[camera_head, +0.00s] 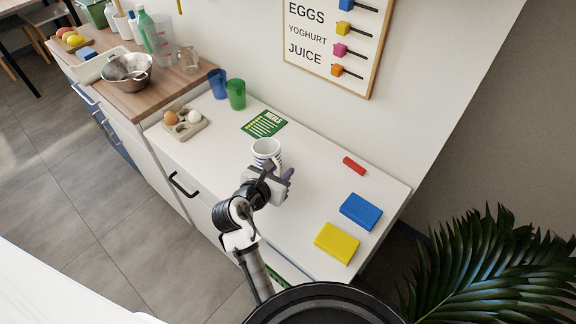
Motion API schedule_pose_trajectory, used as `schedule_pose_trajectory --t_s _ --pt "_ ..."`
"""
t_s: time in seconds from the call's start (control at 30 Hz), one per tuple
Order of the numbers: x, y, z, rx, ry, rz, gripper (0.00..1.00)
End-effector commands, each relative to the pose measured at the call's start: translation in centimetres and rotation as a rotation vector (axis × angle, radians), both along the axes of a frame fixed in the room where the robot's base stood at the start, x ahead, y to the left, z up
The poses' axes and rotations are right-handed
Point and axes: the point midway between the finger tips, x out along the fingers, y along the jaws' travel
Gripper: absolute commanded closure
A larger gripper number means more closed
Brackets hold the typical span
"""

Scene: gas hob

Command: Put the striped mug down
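The striped mug (266,148) is white with dark stripes and stands out above the white counter (318,184), near its middle. My gripper (272,172) is at the near side of the mug, and the gripper body covers the mug's lower part. I cannot tell whether the mug touches the counter or is held above it. The fingertips are hidden, so I cannot tell whether they are closed on the mug. The mug looks upright, with its open top showing.
A green card (264,124) lies behind the mug. An egg tray (186,128), a blue cup (218,84) and a green cup (236,94) stand to the left. A red block (354,167), a blue block (361,211) and a yellow block (337,243) lie to the right.

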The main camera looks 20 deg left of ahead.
Motion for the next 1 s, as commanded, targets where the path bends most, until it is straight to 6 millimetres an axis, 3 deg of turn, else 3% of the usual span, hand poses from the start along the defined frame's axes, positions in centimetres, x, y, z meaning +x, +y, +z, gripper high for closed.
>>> schedule_pose_trajectory --t_s 0.1,0.3,0.67,1.0 --pt "-2.3 0.4 0.8 0.002 -0.001 0.003 0.69" --pt "-4.7 0.7 1.9 0.002 -0.001 0.001 0.69" --pt "-5.3 0.8 2.3 0.0 0.0 0.0 0.69" --pt "-5.3 0.8 2.2 0.0 0.0 0.0 0.26"
